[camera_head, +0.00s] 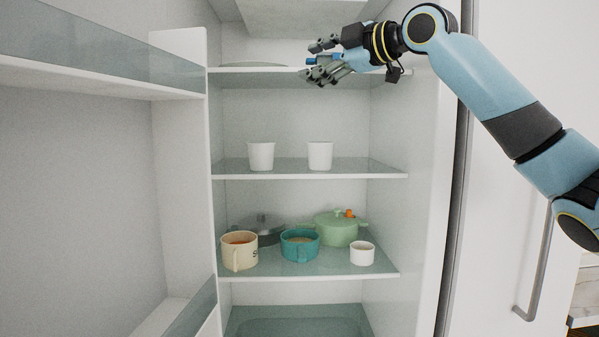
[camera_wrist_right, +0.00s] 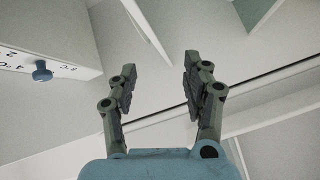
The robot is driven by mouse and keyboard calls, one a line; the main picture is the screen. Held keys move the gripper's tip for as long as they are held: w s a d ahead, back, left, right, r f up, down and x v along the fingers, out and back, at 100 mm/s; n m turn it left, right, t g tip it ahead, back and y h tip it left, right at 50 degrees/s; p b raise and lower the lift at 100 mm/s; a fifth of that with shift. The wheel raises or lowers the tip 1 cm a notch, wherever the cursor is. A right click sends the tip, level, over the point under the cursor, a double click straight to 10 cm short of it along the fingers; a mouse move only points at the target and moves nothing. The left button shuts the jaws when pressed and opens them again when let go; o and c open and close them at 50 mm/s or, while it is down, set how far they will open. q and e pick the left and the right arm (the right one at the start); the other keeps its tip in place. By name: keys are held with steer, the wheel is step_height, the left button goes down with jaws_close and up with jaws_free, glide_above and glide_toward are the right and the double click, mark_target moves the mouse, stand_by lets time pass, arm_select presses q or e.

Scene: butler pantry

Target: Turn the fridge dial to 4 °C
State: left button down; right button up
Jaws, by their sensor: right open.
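The fridge dial (camera_wrist_right: 42,71) is a small blue knob on a white panel (camera_wrist_right: 75,70) at the left of the right wrist view. Printed marks, including what looks like 4 °C, sit beside it; which mark it points to is not clear. My right gripper (camera_wrist_right: 157,78) is open and empty, with the dial outside its fingers, to their left in that view. In the head view my right gripper (camera_head: 312,60) is at the fridge's upper shelf, and a small blue piece shows between its fingers, possibly the dial. My left gripper is not in view.
The fridge is open, with door shelves (camera_head: 100,75) at left. Two white cups (camera_head: 261,156) stand on the middle shelf (camera_head: 350,169).

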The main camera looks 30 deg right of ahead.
steer(key=s+a+f+m+g, duration=0.1)
steer(key=a+f+m+g, duration=0.1)
steer(key=f, duration=0.9)
steer(key=s+a+f+m+g+h, duration=0.1)
steer(key=a+f, duration=0.3)
steer(key=f, duration=0.7)
steer(key=shift+s+a+m+g, duration=0.2)
steer(key=shift+s+m+g, duration=0.2)
steer(key=shift+s, duration=0.3)
